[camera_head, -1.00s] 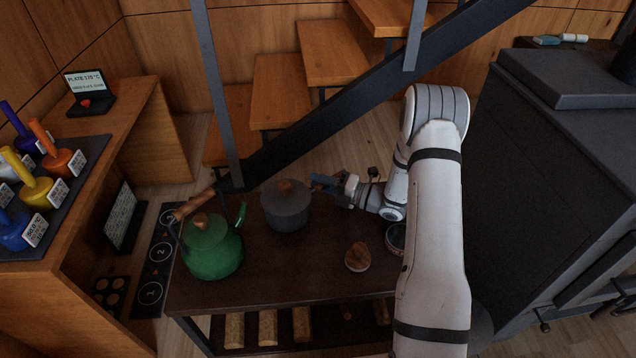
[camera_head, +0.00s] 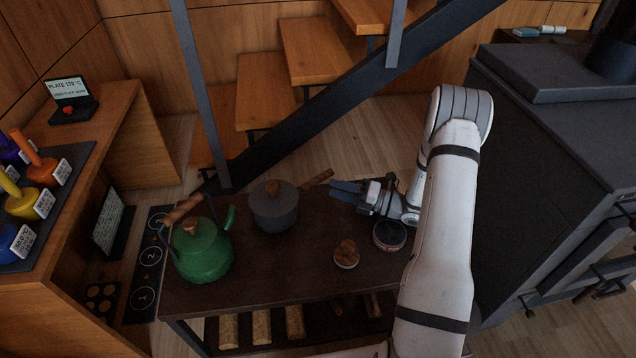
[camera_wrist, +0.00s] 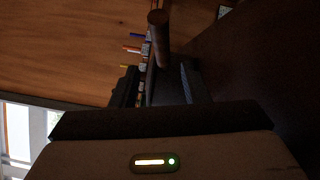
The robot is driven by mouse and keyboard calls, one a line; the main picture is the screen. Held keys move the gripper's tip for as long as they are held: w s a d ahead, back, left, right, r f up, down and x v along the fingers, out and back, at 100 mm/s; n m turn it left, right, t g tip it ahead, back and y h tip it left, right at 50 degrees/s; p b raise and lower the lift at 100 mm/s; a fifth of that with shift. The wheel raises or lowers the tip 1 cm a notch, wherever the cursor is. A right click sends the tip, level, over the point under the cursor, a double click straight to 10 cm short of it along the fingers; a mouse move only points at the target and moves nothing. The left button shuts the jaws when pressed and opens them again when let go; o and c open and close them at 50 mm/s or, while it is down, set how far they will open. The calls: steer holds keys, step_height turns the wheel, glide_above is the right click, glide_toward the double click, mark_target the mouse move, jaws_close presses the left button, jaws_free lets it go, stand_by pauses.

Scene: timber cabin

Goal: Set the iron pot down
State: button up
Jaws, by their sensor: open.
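The dark grey iron pot (camera_head: 275,212) stands upright on the dark table (camera_head: 300,262), its lid with a wooden knob on. Its wooden handle (camera_head: 318,179) points right, toward my gripper. My gripper (camera_head: 333,190) is open and empty, just right of the handle's end and apart from it. In the wrist view a round-ended brown handle (camera_wrist: 158,40) stands out ahead of the jaws; the pot's body is hard to make out there.
A green kettle (camera_head: 203,252) stands close left of the pot. A black stair beam (camera_head: 340,100) slants behind the table. A dark stove (camera_head: 540,170) stands at right.

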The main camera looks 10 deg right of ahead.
mark_target(335, 172)
steer(key=shift+v, duration=1.2)
steer(key=shift+w+r+m+h, duration=0.2)
steer(key=shift+w+m+h, duration=0.1)
steer(key=shift+w+h, duration=0.1)
steer(key=w+r+m+h, duration=0.1)
steer(key=w+r+m+t+h, duration=0.1)
steer(key=w+h, duration=0.1)
steer(key=shift+w+d+m, duration=0.1)
steer(key=shift+w+m, duration=0.2)
steer(key=s+d+r+m+h, duration=0.2)
steer(key=d+r+m+h, duration=0.3)
steer(key=r+m+h, duration=0.9)
steer(key=s+a+r+m+g, duration=0.1)
steer(key=s+a+m+g, duration=0.3)
steer(key=s+m, duration=0.4)
steer(key=s+a+r+m+g+y, duration=0.1)
steer(key=s+a+m+g, duration=0.3)
steer(key=s, duration=1.6)
steer(key=a+m, duration=0.1)
steer(key=m, duration=0.3)
